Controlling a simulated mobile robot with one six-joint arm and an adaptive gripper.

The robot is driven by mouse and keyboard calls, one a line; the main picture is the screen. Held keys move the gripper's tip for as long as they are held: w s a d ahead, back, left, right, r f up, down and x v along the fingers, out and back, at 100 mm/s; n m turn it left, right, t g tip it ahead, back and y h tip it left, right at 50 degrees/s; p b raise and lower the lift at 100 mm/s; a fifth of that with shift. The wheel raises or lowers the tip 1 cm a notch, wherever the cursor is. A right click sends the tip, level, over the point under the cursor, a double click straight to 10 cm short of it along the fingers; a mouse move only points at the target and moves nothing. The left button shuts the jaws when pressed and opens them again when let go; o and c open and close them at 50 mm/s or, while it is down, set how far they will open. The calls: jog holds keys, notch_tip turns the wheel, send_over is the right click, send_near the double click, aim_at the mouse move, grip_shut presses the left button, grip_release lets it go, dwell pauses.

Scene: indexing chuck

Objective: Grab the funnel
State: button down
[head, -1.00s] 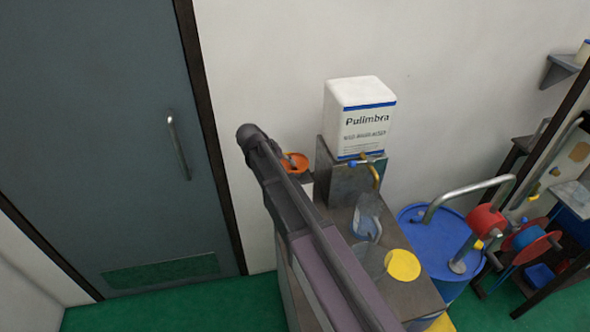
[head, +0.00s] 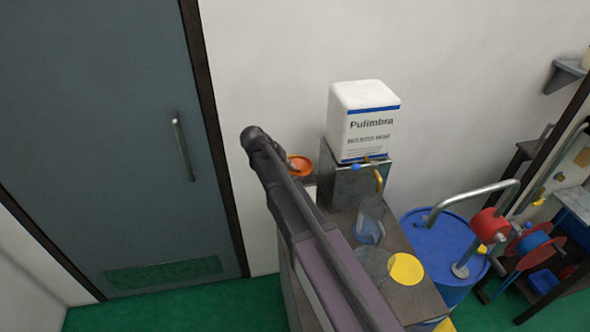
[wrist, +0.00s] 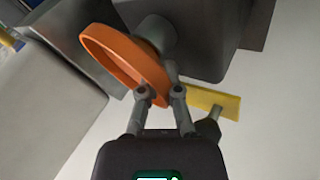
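In the head view my arm hides the fingertips. A grey round part (wrist: 155,32) lies behind the funnel.
A white Pulimbra container (head: 364,118) stands on a metal box above the cabinet top. A clear jug (head: 370,222) and a yellow disc (head: 406,269) are on the cabinet. A blue drum (head: 440,240) stands at right. A yellow bar (wrist: 213,102) shows in the wrist view.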

jog(key=shift+w+r+p, duration=0.1)
jog(key=shift+r+p, duration=0.5)
jog(key=shift+p, duration=0.15)
notch_tip(320, 180, up, 2)
jog(key=shift+r+p, duration=0.15)
jog(key=shift+p, duration=1)
jog(key=s+d+r+p, duration=0.1)
jog(key=s, duration=1.5)
jog(key=shift+d+r, duration=0.15)
jog(key=shift+d, duration=0.1)
